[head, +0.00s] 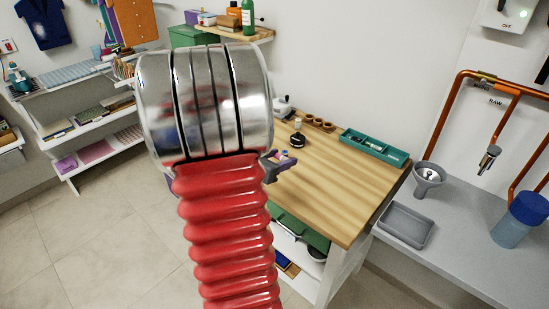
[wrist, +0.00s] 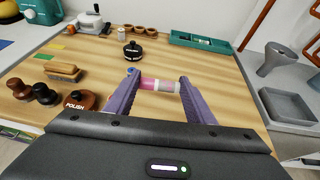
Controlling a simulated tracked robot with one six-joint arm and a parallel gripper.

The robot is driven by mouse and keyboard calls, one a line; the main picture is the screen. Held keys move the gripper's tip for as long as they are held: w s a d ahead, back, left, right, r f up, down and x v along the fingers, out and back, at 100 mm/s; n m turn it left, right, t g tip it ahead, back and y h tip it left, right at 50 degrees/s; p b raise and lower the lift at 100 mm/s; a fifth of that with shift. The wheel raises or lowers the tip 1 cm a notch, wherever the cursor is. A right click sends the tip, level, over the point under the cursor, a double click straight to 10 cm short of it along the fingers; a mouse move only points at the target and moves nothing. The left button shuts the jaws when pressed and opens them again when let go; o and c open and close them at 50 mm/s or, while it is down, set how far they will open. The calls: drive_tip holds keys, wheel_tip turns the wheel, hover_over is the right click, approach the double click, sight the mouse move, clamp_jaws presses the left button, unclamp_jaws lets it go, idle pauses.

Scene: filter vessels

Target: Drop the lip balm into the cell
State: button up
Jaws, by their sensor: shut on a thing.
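My gripper (wrist: 157,82) has purple fingers shut on the lip balm (wrist: 160,86), a small pink and white cylinder. The lip balm lies crosswise between the fingertips, over the wooden bench top. In the head view my red ribbed arm and its silver collar hide most of the gripper; part of a purple finger (head: 272,168) shows at the collar's right. A teal tray with compartments (wrist: 203,44) stands at the bench's far right edge, apart from the gripper; it also shows in the head view (head: 371,153). Which cell is meant cannot be told.
A black-knobbed round weight-like object (wrist: 133,52) and a small white-capped jar (wrist: 122,35) stand beyond the gripper. A wooden block with round holes (wrist: 140,30) is at the back. A brush (wrist: 62,72) and a polish tin (wrist: 79,101) lie left. The bench's middle right is clear.

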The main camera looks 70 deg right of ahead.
drive_tip(key=w+a+n+t, duration=0.35)
drive_tip(key=w+a, duration=0.35)
drive_tip(key=w, duration=0.3)
drive_tip(key=w+a+n+t, duration=0.35)
drive_tip(key=w+a, duration=0.25)
drive_tip(key=w, duration=0.5)
drive_tip(key=w+a+n+t, duration=0.2)
drive_tip(key=w+a+t, duration=0.2)
drive_tip(key=w+a, duration=0.45)
drive_tip(key=w+a+n+t+y, duration=0.3)
drive_tip(key=w+a, duration=0.3)
drive_tip(key=a, duration=1)
drive_tip(key=w+a+f+n+t+y, duration=0.1)
drive_tip(key=w+a+n+t+y, duration=0.2)
drive_tip(key=a, duration=1.3)
drive_tip(key=w+n+y, duration=0.2)
drive_tip(key=w+n, duration=0.1)
drive_tip(key=shift+w+a+f+n+y, duration=0.2)
drive_tip(key=shift+f+n+y, duration=0.1)
drive_tip(key=shift+y, duration=0.1)
